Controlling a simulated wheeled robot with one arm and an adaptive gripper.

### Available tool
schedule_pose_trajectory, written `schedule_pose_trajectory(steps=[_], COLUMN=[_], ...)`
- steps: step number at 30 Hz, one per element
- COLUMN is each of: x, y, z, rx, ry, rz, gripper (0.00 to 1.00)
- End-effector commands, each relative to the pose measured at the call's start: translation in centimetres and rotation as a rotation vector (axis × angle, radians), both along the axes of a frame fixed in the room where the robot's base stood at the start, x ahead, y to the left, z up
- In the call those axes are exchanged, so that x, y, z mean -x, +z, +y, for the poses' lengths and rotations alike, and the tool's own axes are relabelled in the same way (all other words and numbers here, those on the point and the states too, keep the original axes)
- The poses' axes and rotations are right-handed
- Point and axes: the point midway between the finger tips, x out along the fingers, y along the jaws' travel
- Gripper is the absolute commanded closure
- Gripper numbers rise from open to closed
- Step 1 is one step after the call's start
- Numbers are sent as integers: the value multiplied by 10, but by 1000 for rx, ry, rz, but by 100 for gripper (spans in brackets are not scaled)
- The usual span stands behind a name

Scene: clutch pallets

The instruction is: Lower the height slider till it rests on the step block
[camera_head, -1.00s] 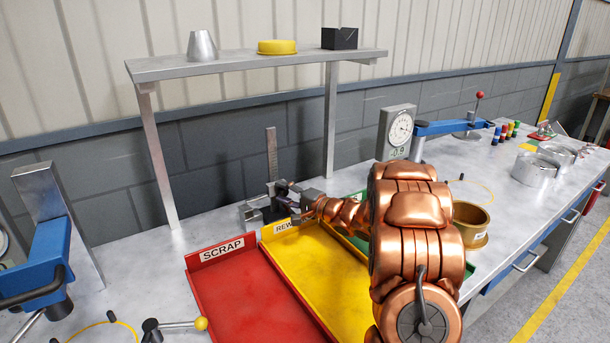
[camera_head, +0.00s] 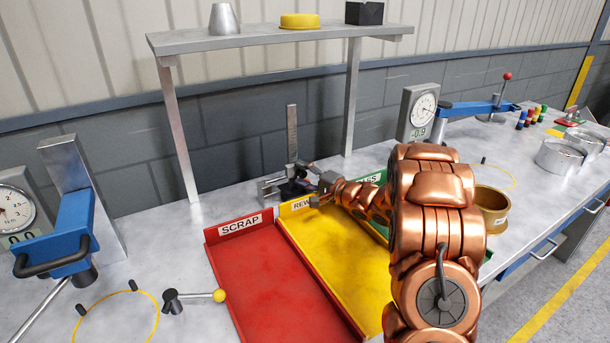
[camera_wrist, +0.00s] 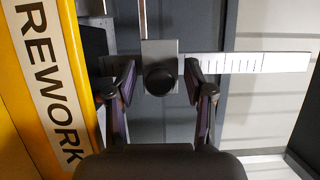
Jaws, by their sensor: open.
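The height gauge's upright graduated scale (camera_head: 292,132) stands behind the trays, and it runs sideways to the right in the wrist view (camera_wrist: 265,62). The height slider (camera_wrist: 150,50) is a grey block with a round black knob (camera_wrist: 160,79) on that scale. My gripper (camera_wrist: 160,84) is open, with one finger on each side of the knob and gaps showing between. In the head view my gripper (camera_head: 312,182) is at the gauge's lower part, just right of the scale. The step block cannot be made out clearly; dark and grey parts crowd the gauge's foot.
The red SCRAP tray (camera_head: 240,228) and yellow REWORK tray (camera_head: 325,240) lie in front of the gauge. A green tray (camera_head: 371,179) is partly behind my arm. A metal shelf (camera_head: 275,38) spans above. A dial gauge (camera_head: 420,112) stands to the right, a brass cup (camera_head: 492,208) nearer.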

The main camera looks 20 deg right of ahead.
Motion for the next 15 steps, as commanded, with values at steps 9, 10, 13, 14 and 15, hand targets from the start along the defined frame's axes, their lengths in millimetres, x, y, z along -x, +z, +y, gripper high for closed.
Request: schedule_pose_trajectory(steps=[9, 10, 13, 14, 15], x=[0, 0, 0, 0, 0], y=[43, 48, 64, 69, 75], z=[0, 0, 0, 0, 0], rx=[3, 3, 2, 3, 3], ry=[1, 1, 1, 0, 0], rz=[-7, -7, -4, -5, -5], gripper=[47, 47, 47, 47, 47])
